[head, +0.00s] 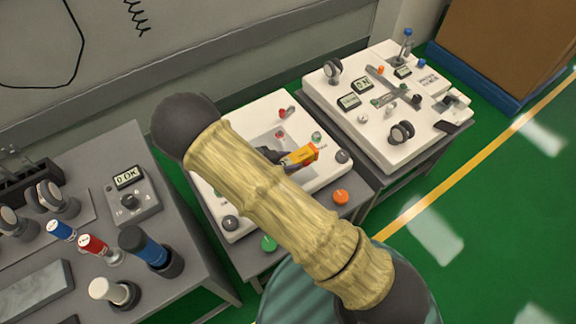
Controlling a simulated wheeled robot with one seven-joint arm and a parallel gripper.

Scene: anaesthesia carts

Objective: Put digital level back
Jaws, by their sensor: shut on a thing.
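A small yellow-orange block with a dark mark (303,155), which looks like the digital level, is over the middle white cart top. My gripper (282,160) shows as dark fingers at its left end and is shut on it. My arm in its yellow sleeve hides most of the gripper and part of the cart top. I cannot tell whether the level touches the surface beneath it or is held just above it.
A second white panel (400,148) with displays stands at right. A grey bench (70,170) at left holds a meter (131,192) and upright handles. Green floor is open at right.

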